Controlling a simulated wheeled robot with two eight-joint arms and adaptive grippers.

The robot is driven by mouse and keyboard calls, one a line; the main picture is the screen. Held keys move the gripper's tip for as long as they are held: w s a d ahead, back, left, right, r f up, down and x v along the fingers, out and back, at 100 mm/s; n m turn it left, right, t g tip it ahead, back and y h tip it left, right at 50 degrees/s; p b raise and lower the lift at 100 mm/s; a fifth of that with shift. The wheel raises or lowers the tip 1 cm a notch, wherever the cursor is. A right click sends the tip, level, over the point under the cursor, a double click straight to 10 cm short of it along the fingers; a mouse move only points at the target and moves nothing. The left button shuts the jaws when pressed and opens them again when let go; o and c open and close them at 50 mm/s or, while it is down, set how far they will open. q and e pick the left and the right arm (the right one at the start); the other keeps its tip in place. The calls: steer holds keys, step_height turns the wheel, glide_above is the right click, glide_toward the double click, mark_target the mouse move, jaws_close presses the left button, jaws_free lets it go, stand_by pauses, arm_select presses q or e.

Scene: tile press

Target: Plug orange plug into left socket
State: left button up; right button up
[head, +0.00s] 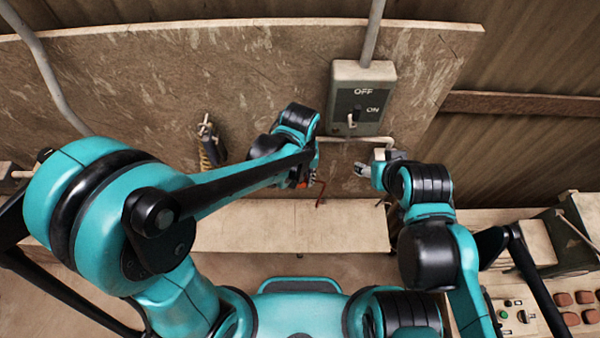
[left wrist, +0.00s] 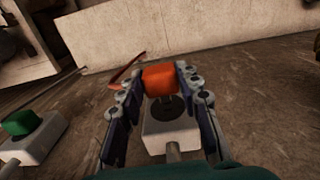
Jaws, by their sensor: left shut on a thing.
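The orange plug (left wrist: 160,79) sits between the two fingers of my left gripper (left wrist: 158,84), which is shut on it. A pale socket box (left wrist: 180,139) with a dark round face lies just beyond the plug in the left wrist view. A gap seems to show between plug and box; I cannot tell whether the prongs touch. A green plug (left wrist: 21,122) sits on another pale box (left wrist: 38,143) at the left. In the head view the orange plug (head: 303,183) is mostly hidden by my left arm. My right gripper (head: 362,171) is near the board, its finger opening unclear.
A grey switch box (head: 362,95) marked OFF and ON is on the wooden board (head: 150,90). A coiled yellow and black part (head: 209,148) hangs left of my left gripper. A thin red piece (head: 320,190) is beside it. A pale ledge (head: 290,225) runs below.

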arm_select(q)
steer(key=shift+s, duration=1.65)
